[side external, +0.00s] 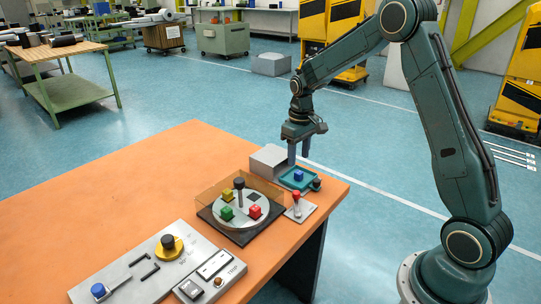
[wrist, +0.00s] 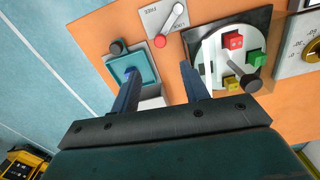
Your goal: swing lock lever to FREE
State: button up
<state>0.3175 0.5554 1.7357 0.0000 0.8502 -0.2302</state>
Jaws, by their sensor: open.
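The lock lever (side external: 297,203) is a short lever with a red knob on a small pale plate at the table's right edge. In the wrist view the lever (wrist: 171,24) lies slanted across its plate, red knob toward my gripper. The upside-down word FREE shows left of the lever; the lettering on its right is too small to read. My gripper (side external: 299,155) points down above the teal tray, behind the lever and clear of it. In the wrist view the jaws (wrist: 158,69) are apart with nothing between them.
The teal tray (wrist: 146,58) holds a blue cube (side external: 298,175) and has a dark knob beside it. A grey box (side external: 270,158) stands behind. A round disc (side external: 240,211) with coloured cubes and a black post sits left of the lever. A control panel (side external: 140,275) lies front left.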

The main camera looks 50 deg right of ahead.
aim_at(296, 192)
jog(key=shift+f, duration=0.1)
notch_tip(296, 192, down, 14)
jog(key=shift+r, duration=0.2)
dwell(0.5)
grip_shut()
